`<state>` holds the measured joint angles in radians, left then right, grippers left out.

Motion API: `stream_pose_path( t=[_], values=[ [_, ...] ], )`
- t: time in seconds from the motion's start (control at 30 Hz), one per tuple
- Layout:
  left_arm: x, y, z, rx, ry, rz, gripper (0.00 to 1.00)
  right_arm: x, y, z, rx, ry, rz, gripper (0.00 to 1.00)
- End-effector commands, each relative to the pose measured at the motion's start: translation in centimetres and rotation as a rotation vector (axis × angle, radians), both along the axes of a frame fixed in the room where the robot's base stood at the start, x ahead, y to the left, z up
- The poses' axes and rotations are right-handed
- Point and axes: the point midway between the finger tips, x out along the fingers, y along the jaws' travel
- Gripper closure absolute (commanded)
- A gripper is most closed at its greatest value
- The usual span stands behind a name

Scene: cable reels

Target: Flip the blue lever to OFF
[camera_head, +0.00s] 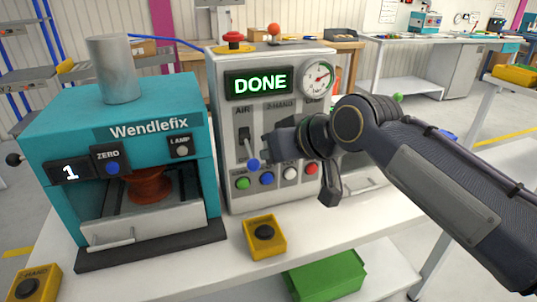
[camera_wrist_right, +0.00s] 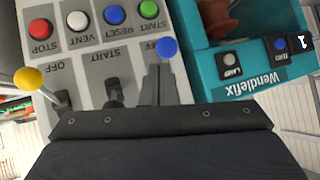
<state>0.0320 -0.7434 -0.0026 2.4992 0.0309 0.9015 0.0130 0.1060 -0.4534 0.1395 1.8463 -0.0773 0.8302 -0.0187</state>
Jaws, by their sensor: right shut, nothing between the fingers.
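The blue lever (camera_head: 253,164) is on the grey control box (camera_head: 226,130), under the AIR label. Its blue ball points down in the head view. In the right wrist view, which is upside down, the blue ball (camera_wrist_right: 167,47) sits at a partly covered label ending in "FF". My right gripper (camera_head: 271,144) is shut and empty, just right of the lever in the head view. Its fingers (camera_wrist_right: 153,84) show close beside the lever in the wrist view; I cannot tell whether they touch it. My left gripper is not in view.
The box display (camera_head: 258,83) reads DONE. Several coloured buttons, including a green one (camera_head: 242,183), sit below the levers. A yellow-knobbed lever (camera_wrist_right: 28,80) stands at the box's other side. The teal Wendlefix press (camera_head: 60,130) is left; a yellow pedestal button (camera_head: 264,236) is in front.

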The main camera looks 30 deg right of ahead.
Motion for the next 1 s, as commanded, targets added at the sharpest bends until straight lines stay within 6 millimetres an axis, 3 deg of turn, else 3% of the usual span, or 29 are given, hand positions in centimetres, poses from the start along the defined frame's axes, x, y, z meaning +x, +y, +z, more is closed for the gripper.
stream_pose_path(
  t=[0.57, 1.0],
  values=[
    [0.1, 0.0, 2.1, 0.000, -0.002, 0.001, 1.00, 0.1, 0.0, 2.0, 0.002, 0.011, -0.001, 1.00],
    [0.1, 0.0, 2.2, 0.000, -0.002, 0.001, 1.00, 0.1, -0.1, 2.2, 0.002, 0.011, -0.001, 1.00]
  ],
)
